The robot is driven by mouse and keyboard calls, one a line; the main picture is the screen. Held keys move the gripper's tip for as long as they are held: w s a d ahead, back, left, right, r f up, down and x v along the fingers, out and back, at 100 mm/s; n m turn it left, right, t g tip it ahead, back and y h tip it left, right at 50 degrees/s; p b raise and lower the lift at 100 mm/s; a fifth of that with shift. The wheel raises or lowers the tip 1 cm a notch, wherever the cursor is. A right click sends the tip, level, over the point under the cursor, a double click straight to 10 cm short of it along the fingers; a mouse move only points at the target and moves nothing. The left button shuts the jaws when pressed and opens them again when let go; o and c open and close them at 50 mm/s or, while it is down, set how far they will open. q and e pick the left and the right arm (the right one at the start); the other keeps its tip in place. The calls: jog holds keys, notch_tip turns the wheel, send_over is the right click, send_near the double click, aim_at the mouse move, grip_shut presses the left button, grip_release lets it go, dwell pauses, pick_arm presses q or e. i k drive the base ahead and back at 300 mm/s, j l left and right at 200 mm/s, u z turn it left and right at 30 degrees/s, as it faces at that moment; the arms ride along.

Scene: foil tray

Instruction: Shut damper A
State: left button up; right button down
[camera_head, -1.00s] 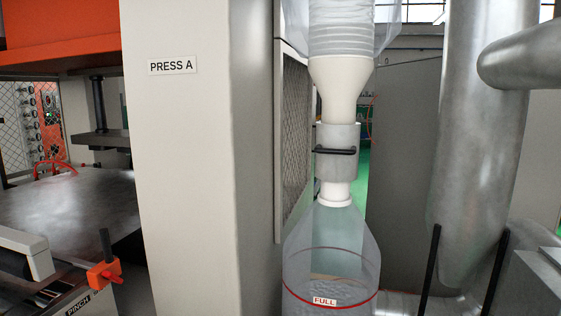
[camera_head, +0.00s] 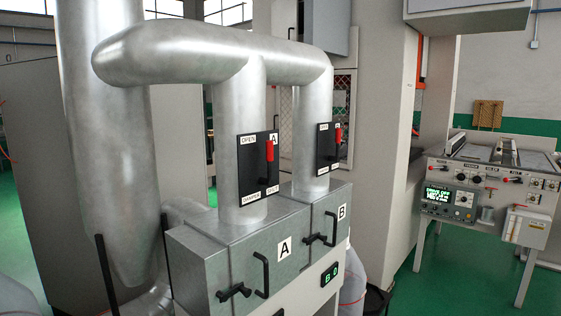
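Damper A is a black plate (camera_head: 248,172) on the left vertical duct above box A. Its red-tipped lever (camera_head: 269,152) points upward. The plate has an "OPEN" label at upper left and an "A" at upper right; a label at lower left appears to read "DAMPER", and one at lower right is too small to read surely. A similar damper plate (camera_head: 322,160) with a red lever (camera_head: 338,134) pointing up is on the right duct above box B. Neither of my grippers is in view.
Box A (camera_head: 208,272) and box B (camera_head: 338,203) have black handles and latches on their fronts. A thick metal duct (camera_head: 105,160) stands at left. A control console (camera_head: 490,180) stands at right on green floor (camera_head: 450,270). A display (camera_head: 330,273) sits below box B.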

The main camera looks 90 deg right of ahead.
aim_at(268, 181)
jog(key=z, duration=2.7)
jog(key=i+j+z, duration=0.25)
jog(key=k+l, duration=0.1)
